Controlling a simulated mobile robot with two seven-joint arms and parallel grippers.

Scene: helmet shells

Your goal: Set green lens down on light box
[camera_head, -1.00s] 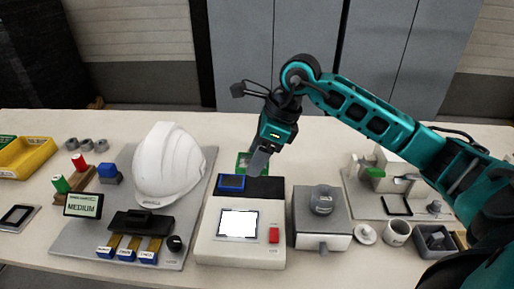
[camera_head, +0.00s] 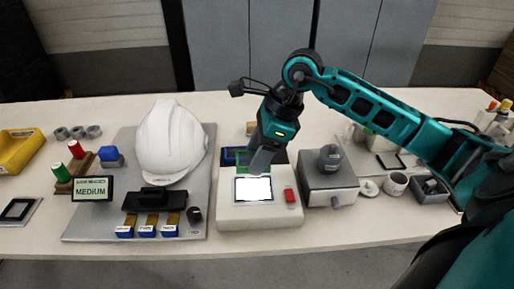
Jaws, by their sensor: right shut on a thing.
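The light box (camera_head: 230,214) is a pale box with a bright white window (camera_head: 254,189), a red button and a dark back strip. My right gripper (camera_head: 256,171) points down over the back edge of the window, shut on the green lens. The green-edged lens (camera_head: 240,157) shows only in part behind the fingers, over the dark strip. I cannot tell whether it touches the box. A blue-framed lens (camera_head: 228,155) lies on the dark strip, partly covered by the green one. My left gripper is not in view.
A white helmet (camera_head: 170,145) stands on a grey board to the left, with a "MEDIUM" sign (camera_head: 92,189) in front. A grey device with a dark knob (camera_head: 328,184) stands close to the right of the light box. Bare table lies along the front.

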